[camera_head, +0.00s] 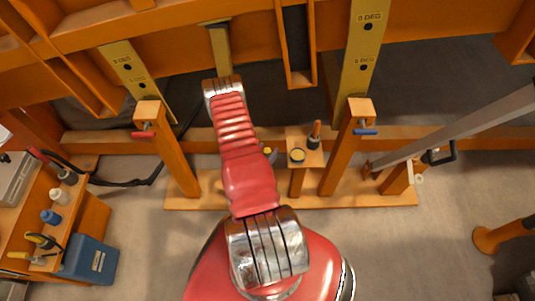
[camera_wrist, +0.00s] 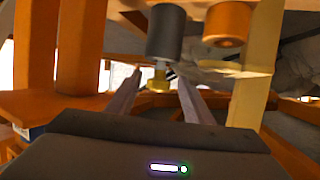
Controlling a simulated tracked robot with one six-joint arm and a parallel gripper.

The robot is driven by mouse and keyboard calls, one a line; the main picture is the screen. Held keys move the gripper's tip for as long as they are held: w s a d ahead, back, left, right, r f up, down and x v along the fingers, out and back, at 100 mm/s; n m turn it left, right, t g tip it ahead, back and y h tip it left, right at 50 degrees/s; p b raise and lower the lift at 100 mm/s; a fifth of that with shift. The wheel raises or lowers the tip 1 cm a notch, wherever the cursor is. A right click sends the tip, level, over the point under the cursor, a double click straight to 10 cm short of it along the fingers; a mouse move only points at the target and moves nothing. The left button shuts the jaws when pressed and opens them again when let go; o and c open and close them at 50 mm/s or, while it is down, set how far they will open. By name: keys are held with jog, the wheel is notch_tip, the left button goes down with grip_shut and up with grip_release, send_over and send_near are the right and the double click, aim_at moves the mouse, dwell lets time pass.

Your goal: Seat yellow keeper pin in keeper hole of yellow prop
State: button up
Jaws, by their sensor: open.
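In the wrist view my gripper (camera_wrist: 159,77) is open, its two fingers pointing away from the camera. A small brass-yellow piece (camera_wrist: 158,84), possibly the yellow keeper pin, shows between the fingers, below a grey cylinder (camera_wrist: 164,32). I cannot tell whether the fingers touch it. In the head view my red arm hides the gripper. A small yellow piece (camera_head: 268,151) shows just right of the arm; I cannot tell which part it is. A yellow bar (camera_head: 221,48) stands behind the arm's far end, possibly the yellow prop. No keeper hole can be made out.
Orange posts (camera_head: 171,150) and (camera_head: 345,150) carry a red and a blue handle. A grey diagonal bar (camera_head: 460,130) crosses at right. A tool shelf (camera_head: 35,225) stands at left.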

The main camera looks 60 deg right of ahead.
jog(key=x, duration=0.4)
jog(key=shift+s, duration=0.1)
jog(key=shift+c, duration=0.2)
jog(key=c, duration=1.1)
